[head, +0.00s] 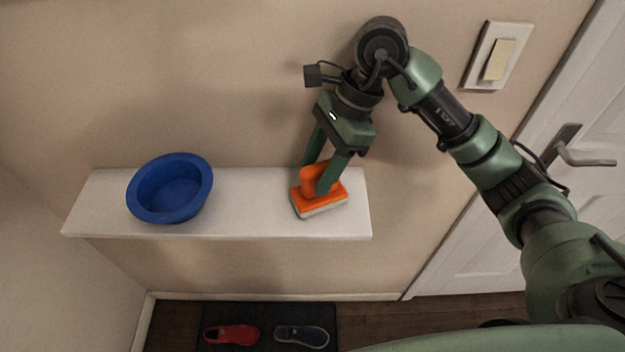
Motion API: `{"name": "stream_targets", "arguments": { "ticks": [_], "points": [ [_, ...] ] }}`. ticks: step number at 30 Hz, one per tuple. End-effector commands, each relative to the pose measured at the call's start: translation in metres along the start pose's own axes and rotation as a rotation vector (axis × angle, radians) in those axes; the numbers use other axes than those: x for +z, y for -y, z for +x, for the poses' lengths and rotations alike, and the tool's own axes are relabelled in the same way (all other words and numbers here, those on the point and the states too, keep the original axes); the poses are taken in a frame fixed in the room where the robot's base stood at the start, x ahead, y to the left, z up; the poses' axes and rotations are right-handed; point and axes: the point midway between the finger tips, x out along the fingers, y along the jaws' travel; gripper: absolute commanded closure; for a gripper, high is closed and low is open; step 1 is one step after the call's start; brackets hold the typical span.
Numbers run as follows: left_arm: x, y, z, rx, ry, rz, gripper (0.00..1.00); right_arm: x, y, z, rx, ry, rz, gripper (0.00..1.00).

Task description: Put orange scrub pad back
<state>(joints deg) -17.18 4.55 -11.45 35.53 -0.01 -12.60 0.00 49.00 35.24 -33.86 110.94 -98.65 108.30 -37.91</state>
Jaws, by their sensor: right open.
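The orange scrub pad (331,200) has an orange top with a raised handle and a pale underside. It rests on the right part of the white shelf (250,217). My right gripper (315,178) is over it from above, its green fingers open on either side of the raised handle. The near finger covers part of the handle, so I cannot tell whether the fingers touch it. My left gripper is out of view.
A blue bowl (171,189) stands on the left part of the shelf, with clear shelf between it and the pad. A door (500,230) and a light switch (497,57) are at the right. Shoes (232,334) lie on a dark mat (265,315) below.

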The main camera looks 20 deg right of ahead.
Motion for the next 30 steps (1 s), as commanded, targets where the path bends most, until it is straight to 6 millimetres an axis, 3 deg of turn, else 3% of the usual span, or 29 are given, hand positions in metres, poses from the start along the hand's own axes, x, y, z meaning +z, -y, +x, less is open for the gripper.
{"name": "stream_targets", "arguments": {
  "ticks": [4, 9, 24, 30],
  "points": [
    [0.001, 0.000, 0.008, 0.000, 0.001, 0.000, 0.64, -0.001, 0.001, -0.024, -0.004, -0.002, 0.001, 0.51],
    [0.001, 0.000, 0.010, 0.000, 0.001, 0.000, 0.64, 0.000, 0.000, -0.038, -0.001, 0.000, 0.001, 0.51],
    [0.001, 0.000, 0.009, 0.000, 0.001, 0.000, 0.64, 0.000, 0.000, -0.041, 0.001, 0.000, 0.001, 0.51],
    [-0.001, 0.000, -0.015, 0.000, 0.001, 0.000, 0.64, 0.009, 0.000, -0.064, 0.000, 0.000, 0.001, 0.51]
  ]
}}
